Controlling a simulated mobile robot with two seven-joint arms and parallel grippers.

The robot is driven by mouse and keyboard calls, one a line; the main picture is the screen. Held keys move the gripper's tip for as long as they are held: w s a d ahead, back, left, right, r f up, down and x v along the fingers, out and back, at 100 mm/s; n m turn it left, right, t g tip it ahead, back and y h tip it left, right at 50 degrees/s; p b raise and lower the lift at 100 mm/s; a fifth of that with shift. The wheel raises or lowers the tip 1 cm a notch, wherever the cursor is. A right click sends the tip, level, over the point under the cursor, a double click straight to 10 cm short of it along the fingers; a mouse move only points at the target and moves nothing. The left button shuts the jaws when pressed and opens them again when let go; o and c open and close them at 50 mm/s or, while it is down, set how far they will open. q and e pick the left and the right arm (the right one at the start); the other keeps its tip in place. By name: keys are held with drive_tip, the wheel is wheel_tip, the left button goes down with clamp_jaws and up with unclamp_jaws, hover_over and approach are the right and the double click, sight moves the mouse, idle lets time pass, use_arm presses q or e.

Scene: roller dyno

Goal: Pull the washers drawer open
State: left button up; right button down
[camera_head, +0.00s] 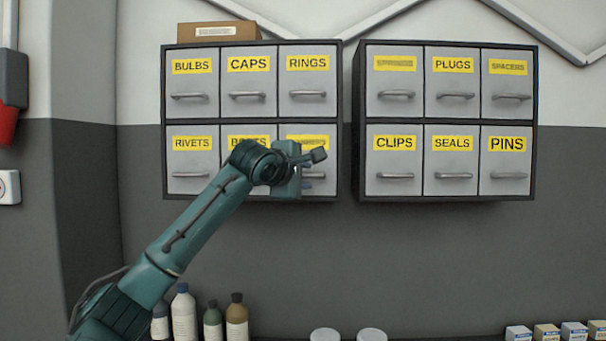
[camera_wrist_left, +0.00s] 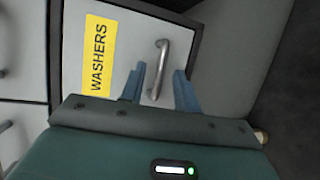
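The washers drawer (camera_head: 325,176) is the bottom right drawer of the left cabinet and looks shut. My left arm partly covers its front and yellow label (camera_head: 308,142) in the head view. In the left wrist view the label (camera_wrist_left: 98,55) reads WASHERS, beside the metal handle (camera_wrist_left: 158,72). My left gripper (camera_wrist_left: 161,70) is open in front of the drawer, its blue fingers to either side of the handle, with gaps visible. Whether the fingertips reach the handle's depth is unclear. My right gripper is in neither view.
A second drawer cabinet (camera_head: 357,120) hangs to the right, across a narrow gap. Several bottles (camera_head: 184,315), two white round lids (camera_head: 371,334) and small boxes (camera_head: 546,333) stand below. A cardboard box (camera_head: 218,31) lies on the left cabinet.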

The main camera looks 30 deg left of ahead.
use_arm(q)
drive_tip(key=shift+c, duration=0.5)
clamp_jaws()
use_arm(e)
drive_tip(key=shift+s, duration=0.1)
